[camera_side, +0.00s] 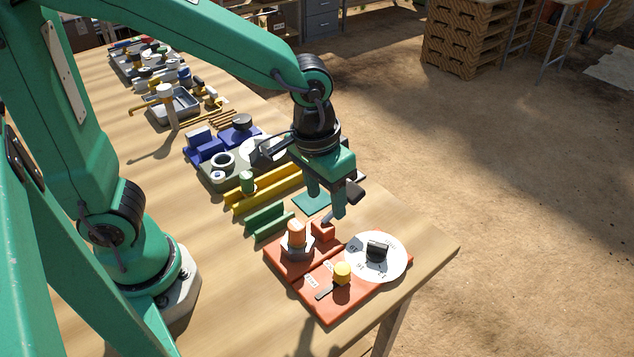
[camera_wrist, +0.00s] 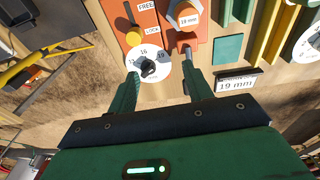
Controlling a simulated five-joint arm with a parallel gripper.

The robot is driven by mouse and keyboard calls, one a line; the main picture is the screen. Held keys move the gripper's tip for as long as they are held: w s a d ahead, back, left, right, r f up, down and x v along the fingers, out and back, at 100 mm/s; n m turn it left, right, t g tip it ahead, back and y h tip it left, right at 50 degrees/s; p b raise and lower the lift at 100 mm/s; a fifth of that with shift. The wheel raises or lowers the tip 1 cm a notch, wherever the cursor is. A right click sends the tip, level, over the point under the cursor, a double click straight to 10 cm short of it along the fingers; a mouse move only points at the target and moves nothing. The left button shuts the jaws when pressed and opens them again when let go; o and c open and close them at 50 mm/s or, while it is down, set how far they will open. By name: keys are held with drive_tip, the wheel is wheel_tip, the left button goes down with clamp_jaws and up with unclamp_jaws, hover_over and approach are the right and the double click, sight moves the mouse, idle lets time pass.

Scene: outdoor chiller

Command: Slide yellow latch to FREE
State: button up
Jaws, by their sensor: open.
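The yellow latch knob (camera_side: 342,273) sits on the orange panel (camera_side: 330,312) at the front end of the table. In the wrist view the yellow latch (camera_wrist: 133,38) is at the end of its dark slot beside the LOCK label (camera_wrist: 152,30). The FREE label (camera_wrist: 146,6) is by the slot's other end. My gripper (camera_side: 328,203) is open and empty, above and behind the panel in the side view. In the wrist view my gripper (camera_wrist: 161,75) has its fingers apart, with the white dial near the left finger. The latch is clear of both fingers.
The white dial (camera_side: 392,265) with a black knob adjoins the latch. Green (camera_side: 268,222) and yellow (camera_side: 262,193) rails lie behind. Bare wood is left of the panel.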

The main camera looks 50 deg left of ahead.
drive_tip(key=g, duration=0.1)
hover_over(342, 268)
drive_tip(key=shift+y, duration=0.3)
wheel_tip(342, 268, down, 5)
drive_tip(key=shift+f, duration=0.15)
drive_tip(key=shift+f, duration=3.75)
drive_tip(key=shift+c, duration=0.2)
clamp_jaws()
